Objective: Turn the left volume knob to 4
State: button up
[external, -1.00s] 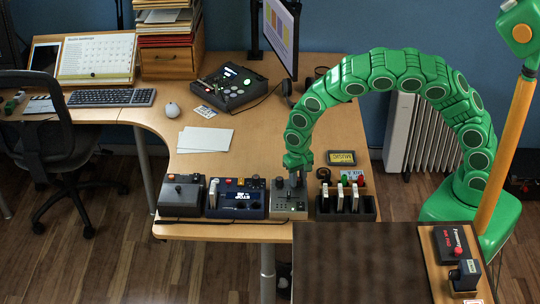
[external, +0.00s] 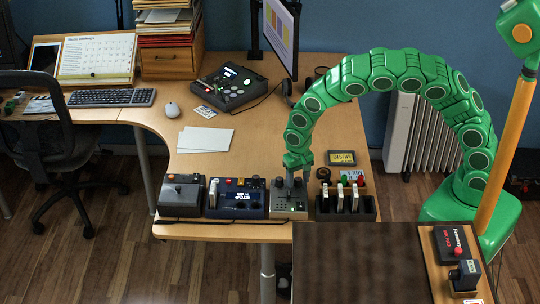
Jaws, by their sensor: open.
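A small grey control box (external: 289,206) stands near the front edge of the desk. A dark knob (external: 280,182) shows at its back left; its marks and setting are too small to read. My gripper (external: 291,183) points down over the back of this box, just right of that knob. It is open, with no object seen in it. The fingers hide part of the box top, and I cannot tell whether they touch it or are around a knob. I cannot tell for sure which knob is the left volume knob.
A blue control box (external: 237,206) and a grey box with a lever (external: 181,195) stand close on the left. A black holder (external: 330,209) with white upright pieces stands close on the right. White papers (external: 204,139) lie behind, with clear desk around them.

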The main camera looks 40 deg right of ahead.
aim_at(298, 179)
jog(key=shift+a+r, duration=0.1)
jog(key=shift+r, duration=3.8)
jog(key=s+d+r, duration=0.3)
jog(key=d+r, duration=0.3)
jog(key=d, duration=0.5)
jog(key=s+d+r, duration=0.4)
jog(key=d+r, duration=0.2)
jog(key=d, duration=0.4)
jog(key=s+d+r, duration=0.3)
jog(key=d+r, duration=0.3)
jog(key=d, duration=0.5)
jog(key=s+d+r+n, duration=0.1)
jog(key=s+d+r, duration=0.15)
jog(key=s, duration=0.35)
jog(key=s+d+r, duration=0.1)
jog(key=s+d, duration=0.3)
jog(key=s, duration=0.2)
jog(key=s+a+n+g, duration=0.1)
jog(key=s+a, duration=0.1)
jog(key=s, duration=0.4)
jog(key=s+a+f+n, duration=0.1)
jog(key=s+a, duration=0.1)
jog(key=s, duration=0.4)
jog(key=shift+s+a+f+g, duration=0.15)
jog(key=shift+s+a+g, duration=0.25)
